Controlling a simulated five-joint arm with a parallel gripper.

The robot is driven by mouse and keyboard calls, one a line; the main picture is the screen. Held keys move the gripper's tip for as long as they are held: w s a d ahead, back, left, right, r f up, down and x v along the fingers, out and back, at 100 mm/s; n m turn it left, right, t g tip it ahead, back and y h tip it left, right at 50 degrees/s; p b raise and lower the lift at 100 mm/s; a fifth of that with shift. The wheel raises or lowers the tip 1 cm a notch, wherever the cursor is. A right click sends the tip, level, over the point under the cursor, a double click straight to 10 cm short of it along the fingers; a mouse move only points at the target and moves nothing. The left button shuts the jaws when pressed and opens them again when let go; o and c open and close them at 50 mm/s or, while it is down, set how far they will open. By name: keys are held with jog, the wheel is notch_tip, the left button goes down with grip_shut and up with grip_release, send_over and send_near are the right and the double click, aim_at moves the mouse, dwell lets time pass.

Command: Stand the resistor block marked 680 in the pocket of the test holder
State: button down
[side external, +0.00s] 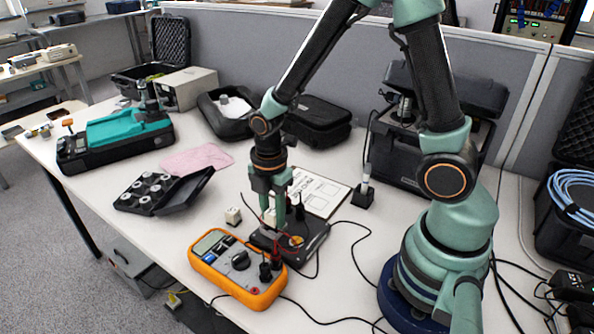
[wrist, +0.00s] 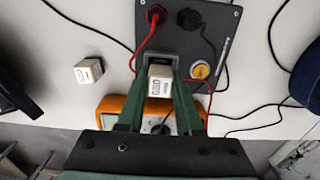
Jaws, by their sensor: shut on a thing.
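My gripper (wrist: 160,73) is shut on a white resistor block (wrist: 160,82); one finger is on each side of it. The block's dark printed marking is too small to read surely. The test holder (wrist: 205,50) is a dark plate with a red post, a black post and a yellow round part. Its dark pocket (wrist: 158,58) shows just beyond the held block, partly hidden by it; I cannot tell whether the block is inside or above. In the side view my gripper (side external: 281,222) points down over the holder (side external: 313,243). A second white block (wrist: 88,70) lies on the table, apart.
An orange multimeter (side external: 238,270) lies close in front of the holder, with leads running across the table. A black case of round weights (side external: 150,193) is to the left. A printed sheet (side external: 318,188) lies behind the holder. The table around the loose block is clear.

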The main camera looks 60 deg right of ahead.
jog(key=shift+f, duration=0.4)
jog(key=shift+c, duration=0.5)
grip_release()
jog(key=shift+r, duration=4)
